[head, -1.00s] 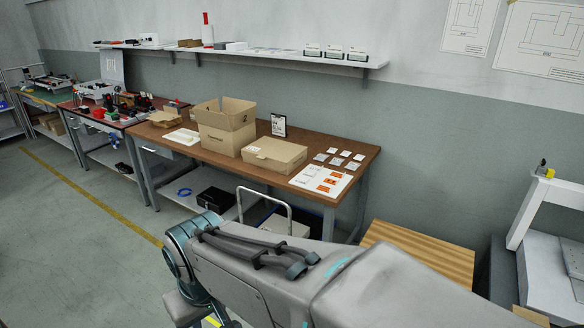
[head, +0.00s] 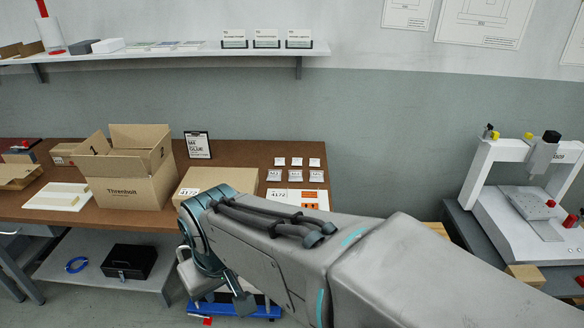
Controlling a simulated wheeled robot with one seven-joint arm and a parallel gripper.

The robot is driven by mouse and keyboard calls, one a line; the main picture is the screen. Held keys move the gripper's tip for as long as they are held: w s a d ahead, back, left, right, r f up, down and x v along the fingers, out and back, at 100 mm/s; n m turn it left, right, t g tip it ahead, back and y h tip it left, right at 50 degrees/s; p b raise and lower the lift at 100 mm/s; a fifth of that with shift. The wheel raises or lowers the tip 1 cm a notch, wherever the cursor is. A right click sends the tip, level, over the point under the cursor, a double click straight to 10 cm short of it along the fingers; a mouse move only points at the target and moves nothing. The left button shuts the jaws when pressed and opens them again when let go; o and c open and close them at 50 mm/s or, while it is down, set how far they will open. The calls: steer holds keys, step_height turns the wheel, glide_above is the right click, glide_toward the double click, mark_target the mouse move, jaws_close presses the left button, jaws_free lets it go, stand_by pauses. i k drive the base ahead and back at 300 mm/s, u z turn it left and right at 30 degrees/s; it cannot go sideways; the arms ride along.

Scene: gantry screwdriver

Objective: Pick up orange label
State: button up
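Small orange labels (head: 309,195) lie on a white sheet (head: 324,194) at the right end of the brown-topped workbench (head: 240,152). My own arm crosses in front of the bench and hides the front part of the sheet, so other labels on it may be covered.
Small white cards (head: 297,162) lie behind the sheet. A closed carton (head: 216,181) and an open carton (head: 130,188) stand to its left, with a sign (head: 197,145) behind. A white gantry machine (head: 482,170) stands on the right. A shelf (head: 200,53) runs along the wall.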

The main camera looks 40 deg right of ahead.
mark_target(304, 195)
steer(key=z, duration=0.9)
steer(key=i, duration=1.15)
steer(key=z, duration=0.9)
